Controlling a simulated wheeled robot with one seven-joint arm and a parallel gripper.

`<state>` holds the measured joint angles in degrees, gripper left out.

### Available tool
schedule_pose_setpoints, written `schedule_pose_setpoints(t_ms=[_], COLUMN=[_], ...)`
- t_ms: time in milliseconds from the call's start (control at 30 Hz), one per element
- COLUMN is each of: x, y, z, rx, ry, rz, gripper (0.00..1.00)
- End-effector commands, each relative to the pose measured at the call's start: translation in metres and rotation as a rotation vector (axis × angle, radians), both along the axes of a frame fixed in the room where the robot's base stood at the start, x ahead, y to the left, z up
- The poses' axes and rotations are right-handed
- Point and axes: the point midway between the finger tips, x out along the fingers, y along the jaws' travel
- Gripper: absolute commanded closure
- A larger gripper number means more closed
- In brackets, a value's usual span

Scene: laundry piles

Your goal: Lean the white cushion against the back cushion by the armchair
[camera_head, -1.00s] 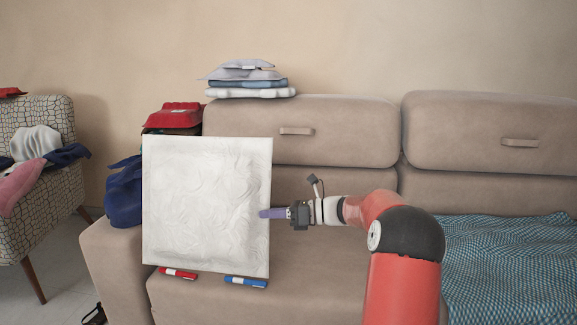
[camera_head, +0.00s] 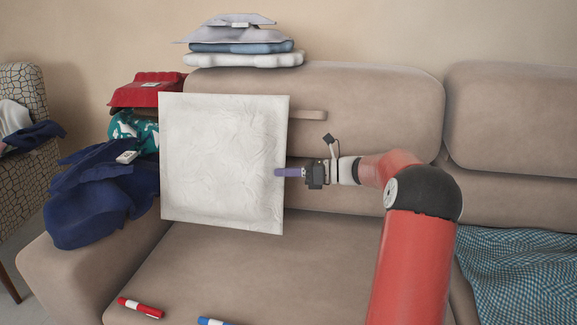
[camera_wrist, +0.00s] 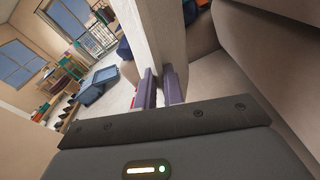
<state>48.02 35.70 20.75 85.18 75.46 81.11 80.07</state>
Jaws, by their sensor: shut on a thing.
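The white cushion (camera_head: 222,160) is a flat square, held upright above the left part of the sofa seat (camera_head: 215,275). My gripper (camera_head: 280,172) is shut on its right edge. In the wrist view the purple fingers (camera_wrist: 160,88) pinch the cushion's edge (camera_wrist: 158,35) between them. The back cushion (camera_head: 370,115) with a fabric handle stands behind it; whether the two touch, I cannot tell. The patterned armchair (camera_head: 22,95) is at the far left, beyond the sofa's left arm (camera_head: 50,270).
A red marker (camera_head: 140,307) and a blue marker (camera_head: 215,321) lie on the seat's front. Dark blue clothes (camera_head: 95,200) with a small white device cover the left arm. Folded laundry (camera_head: 240,47) is stacked on the backrest. A checkered blanket (camera_head: 520,270) lies at right.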

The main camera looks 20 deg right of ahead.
Motion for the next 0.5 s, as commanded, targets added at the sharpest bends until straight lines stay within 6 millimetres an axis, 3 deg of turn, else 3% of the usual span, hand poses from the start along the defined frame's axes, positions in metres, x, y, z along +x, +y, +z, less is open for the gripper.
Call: schedule_pose_setpoints(t_ms=[500], x=[0.014], y=[-0.009], z=[-0.055], rx=[0.014], ry=[0.016], rz=[-0.001], gripper=[1.0])
